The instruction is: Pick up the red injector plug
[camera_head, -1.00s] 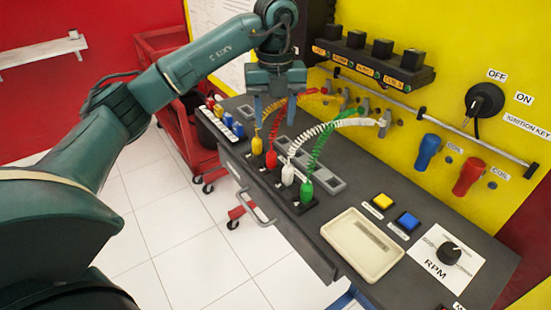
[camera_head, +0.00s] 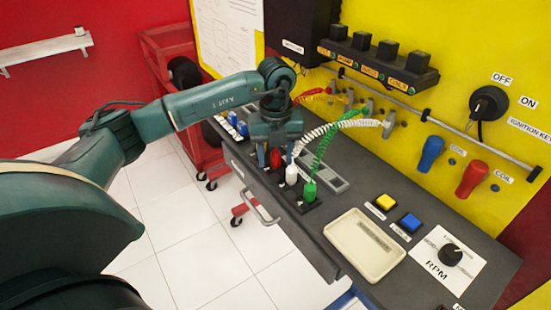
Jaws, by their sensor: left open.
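The red injector plug (camera_head: 275,159) stands upright in the black strip on the grey bench, in the row of plugs. My left gripper (camera_head: 276,150) is open and points down right over it, with its fingers on either side of the plug's upper part. I cannot tell whether they touch it. The red coiled wire of this plug is mostly hidden behind my gripper. The yellow plug is hidden too. My right gripper is not in view.
The white plug (camera_head: 291,174) and green plug (camera_head: 309,191) stand close by on the right, their coiled wires arching to the yellow panel. A cream tray (camera_head: 338,238), yellow button (camera_head: 386,201) and blue button (camera_head: 410,222) lie further right. A drawer handle (camera_head: 258,207) juts from the front.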

